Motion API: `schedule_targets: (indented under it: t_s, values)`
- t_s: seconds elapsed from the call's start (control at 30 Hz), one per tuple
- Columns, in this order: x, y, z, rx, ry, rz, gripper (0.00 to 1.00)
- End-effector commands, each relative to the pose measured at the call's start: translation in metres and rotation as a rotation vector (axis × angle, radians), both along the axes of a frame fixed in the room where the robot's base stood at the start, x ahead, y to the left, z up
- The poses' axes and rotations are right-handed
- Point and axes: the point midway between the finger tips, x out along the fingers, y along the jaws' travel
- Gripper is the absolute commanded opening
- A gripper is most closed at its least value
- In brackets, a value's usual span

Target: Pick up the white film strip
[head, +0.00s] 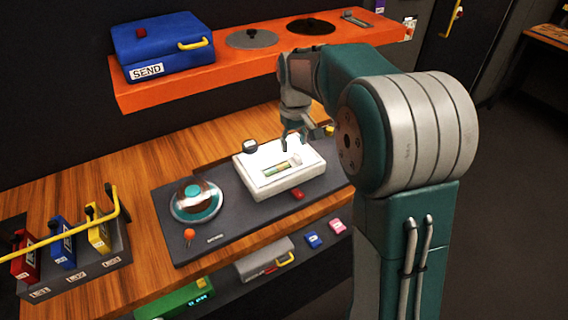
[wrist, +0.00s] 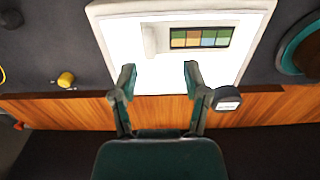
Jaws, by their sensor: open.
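A film strip (head: 277,169) lies on the lit top of a white light box (head: 265,189). In the wrist view the film strip (wrist: 200,37) shows a dark border and green, orange and blue frames. Beside it on the light box (wrist: 180,70) is a short whitish upright piece (wrist: 149,40). My gripper (head: 296,140) is over the back edge of the light box. In the wrist view my gripper (wrist: 158,75) is open and empty, its fingers spread before the box's edge, apart from the strip.
A small dark labelled knob (wrist: 227,98) is close to one finger. A yellow knob (wrist: 66,79) stands on the other side. An orange shelf (head: 160,92) with a blue SEND box (head: 160,48) overhangs behind.

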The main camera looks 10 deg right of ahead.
Motion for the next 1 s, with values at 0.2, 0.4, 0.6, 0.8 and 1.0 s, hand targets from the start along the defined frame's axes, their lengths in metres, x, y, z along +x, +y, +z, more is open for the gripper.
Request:
schedule_targets:
  t_s: [0.2, 0.4, 0.6, 0.8, 1.0]
  values:
    - [-0.003, -0.008, -0.032, -0.002, 0.006, -0.002, 0.60]
    - [-0.002, -0.005, -0.049, -0.003, 0.001, -0.001, 0.60]
    - [-0.002, -0.006, -0.050, -0.002, 0.000, -0.001, 0.60]
    - [-0.002, -0.007, -0.050, -0.001, 0.002, -0.001, 0.00]
    - [-0.002, -0.006, -0.051, -0.003, 0.004, -0.001, 0.00]
